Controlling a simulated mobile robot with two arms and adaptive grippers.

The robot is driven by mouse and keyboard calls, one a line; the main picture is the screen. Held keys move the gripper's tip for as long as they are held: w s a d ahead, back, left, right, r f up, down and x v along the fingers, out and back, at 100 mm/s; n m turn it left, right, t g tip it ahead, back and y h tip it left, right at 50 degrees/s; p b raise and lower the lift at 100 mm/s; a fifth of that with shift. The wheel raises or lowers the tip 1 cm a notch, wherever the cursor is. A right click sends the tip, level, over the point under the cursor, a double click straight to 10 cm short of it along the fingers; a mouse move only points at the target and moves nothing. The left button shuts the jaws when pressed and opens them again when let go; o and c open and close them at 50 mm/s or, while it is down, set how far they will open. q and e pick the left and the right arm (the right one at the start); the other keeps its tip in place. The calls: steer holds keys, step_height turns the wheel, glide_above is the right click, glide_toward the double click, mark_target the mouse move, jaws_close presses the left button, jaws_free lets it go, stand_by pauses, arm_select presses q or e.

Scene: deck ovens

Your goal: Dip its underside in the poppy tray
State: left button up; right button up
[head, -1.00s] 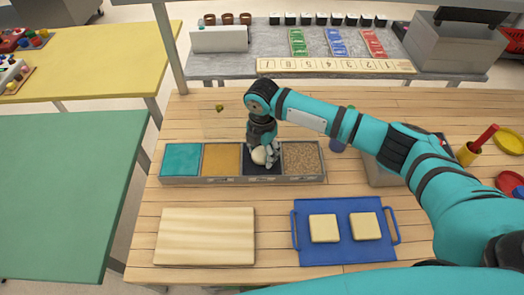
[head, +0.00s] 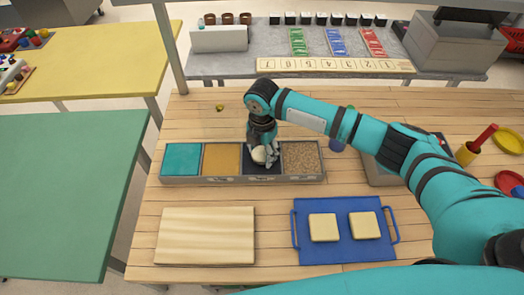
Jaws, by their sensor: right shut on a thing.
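A long grey tray with several compartments (head: 190,180) stands on the wooden table. Its fillings are teal, golden yellow, dark blue-black and speckled tan, from left to right. The dark compartment (head: 250,170) looks like the poppy one. My right gripper (head: 264,156) points down over it, shut on a pale round piece (head: 259,155). The piece is at or just above the dark filling; I cannot tell whether it touches. The fingers hide part of it. My left gripper is not in view.
A pale wooden board (head: 205,236) lies at the front left. A blue tray (head: 345,250) with two pale square slabs lies at the front right. A grey container (head: 380,173) stands right of the compartments, partly behind my arm.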

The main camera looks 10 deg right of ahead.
steer(key=shift+s, duration=0.1)
step_height(320, 180, up, 8)
steer(key=p, duration=0.8)
stand_by(0.5)
